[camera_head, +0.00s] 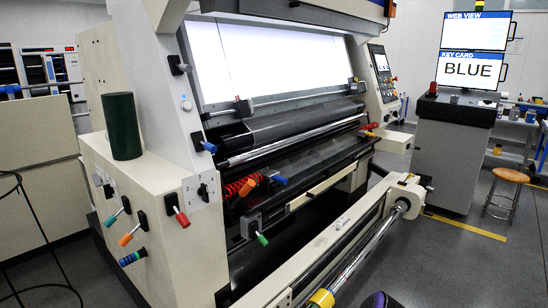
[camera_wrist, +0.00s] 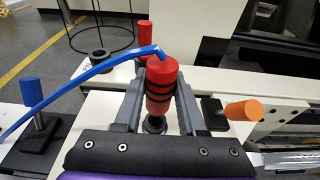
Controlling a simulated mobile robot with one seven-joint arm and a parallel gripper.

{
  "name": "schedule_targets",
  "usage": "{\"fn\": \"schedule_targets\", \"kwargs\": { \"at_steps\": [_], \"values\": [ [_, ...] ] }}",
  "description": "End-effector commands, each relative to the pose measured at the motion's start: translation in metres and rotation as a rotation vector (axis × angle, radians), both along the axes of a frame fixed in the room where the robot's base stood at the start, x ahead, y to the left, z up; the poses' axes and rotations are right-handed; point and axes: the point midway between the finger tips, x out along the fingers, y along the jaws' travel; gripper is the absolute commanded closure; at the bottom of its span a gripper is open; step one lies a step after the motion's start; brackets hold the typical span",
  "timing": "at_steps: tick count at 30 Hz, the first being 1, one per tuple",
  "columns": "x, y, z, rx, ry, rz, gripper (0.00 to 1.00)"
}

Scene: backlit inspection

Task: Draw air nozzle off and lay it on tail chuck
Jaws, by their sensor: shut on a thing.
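In the wrist view, my gripper (camera_wrist: 157,100) is shut on a red cylinder with black bands (camera_wrist: 161,75), which looks like the air nozzle. A blue hose (camera_wrist: 90,72) curves from its top to the left. The red cylinder is upright between the grey fingers. A black round socket (camera_wrist: 154,125) shows just below it; I cannot tell whether they touch. The nozzle cannot be made out in the head view. In the head view, a yellow-collared chuck (camera_head: 322,298) is on the shaft at the lower front; I cannot tell whether it is the tail chuck.
In the wrist view, an orange handle (camera_wrist: 243,111) stands close on the right and a blue handle (camera_wrist: 33,92) on the left. Another red cylinder (camera_wrist: 143,59) and a black ring (camera_wrist: 99,60) are behind. A dark green cylinder (camera_head: 121,126) stands on the machine's left cabinet.

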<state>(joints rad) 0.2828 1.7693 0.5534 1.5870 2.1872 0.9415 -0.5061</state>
Motion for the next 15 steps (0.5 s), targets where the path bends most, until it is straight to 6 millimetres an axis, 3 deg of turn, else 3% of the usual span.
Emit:
{"fn": "schedule_targets", "kwargs": {
  "at_steps": [15],
  "values": [
    [0.0,0.0,0.018,0.001,-0.001,0.0,1.0]
  ]
}}
